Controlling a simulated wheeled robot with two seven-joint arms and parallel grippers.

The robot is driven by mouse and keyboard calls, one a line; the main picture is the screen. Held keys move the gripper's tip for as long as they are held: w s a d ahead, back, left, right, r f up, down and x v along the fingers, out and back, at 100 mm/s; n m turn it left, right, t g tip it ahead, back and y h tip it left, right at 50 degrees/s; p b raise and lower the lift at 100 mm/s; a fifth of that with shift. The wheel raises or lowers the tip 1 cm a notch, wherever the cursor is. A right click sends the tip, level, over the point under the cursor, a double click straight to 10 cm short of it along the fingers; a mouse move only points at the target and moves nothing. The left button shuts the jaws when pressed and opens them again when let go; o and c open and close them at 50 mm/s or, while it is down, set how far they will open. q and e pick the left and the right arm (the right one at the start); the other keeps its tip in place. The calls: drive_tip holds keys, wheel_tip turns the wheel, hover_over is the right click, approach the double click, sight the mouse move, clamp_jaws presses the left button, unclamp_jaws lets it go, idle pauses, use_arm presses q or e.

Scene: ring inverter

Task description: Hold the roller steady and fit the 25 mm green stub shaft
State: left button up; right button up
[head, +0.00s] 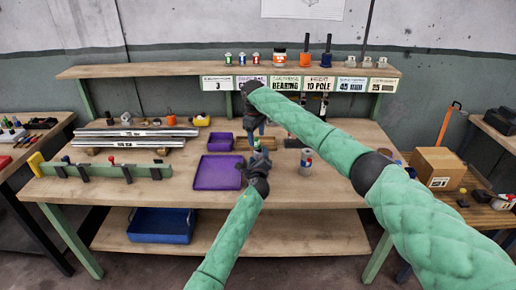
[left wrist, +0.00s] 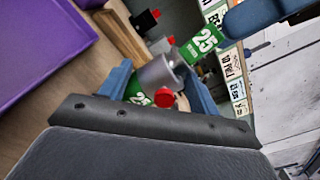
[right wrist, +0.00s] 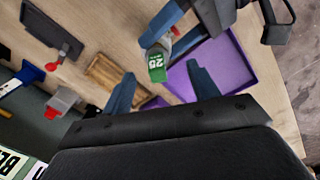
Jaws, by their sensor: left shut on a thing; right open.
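My left gripper (head: 258,152) is shut on the roller, a short grey cylinder (left wrist: 160,75) that shows between its blue fingers in the left wrist view. A green label reading 25 shows low on the roller. The green stub shaft (left wrist: 205,40), also marked 25, is at the roller's far end; I cannot tell how deeply it sits. In the right wrist view the green shaft (right wrist: 157,68) points toward my right gripper (right wrist: 163,90). The right gripper is open, its fingers spread to either side of the shaft and apart from it.
A purple tray (head: 218,173) lies left of the grippers on the workbench. A small can (head: 306,161) stands to their right. A green rack (head: 105,172) and metal bars (head: 140,137) are at the left. A labelled shelf (head: 225,70) spans the back.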

drive_tip(key=shift+w+d+f, duration=0.15)
drive_tip(key=shift+f, duration=1)
drive_tip(key=shift+w+d+f, duration=0.1)
drive_tip(key=shift+w+f, duration=0.05)
drive_tip(key=shift+f, duration=1)
clamp_jaws()
drive_tip(key=shift+r, duration=0.1)
drive_tip(key=r, duration=0.2)
drive_tip(key=a+r, duration=0.1)
drive_tip(key=r, duration=0.3)
drive_tip(key=shift+a+r, duration=0.3)
drive_tip(key=shift+a, duration=0.05)
drive_tip(key=s+r, duration=0.4)
drive_tip(key=s, duration=0.9)
drive_tip(key=y, duration=0.2)
approach(257, 139)
drive_tip(key=shift+w+a+f, duration=0.15)
drive_tip(key=shift+w+f, duration=0.2)
drive_tip(key=shift+f, duration=0.45)
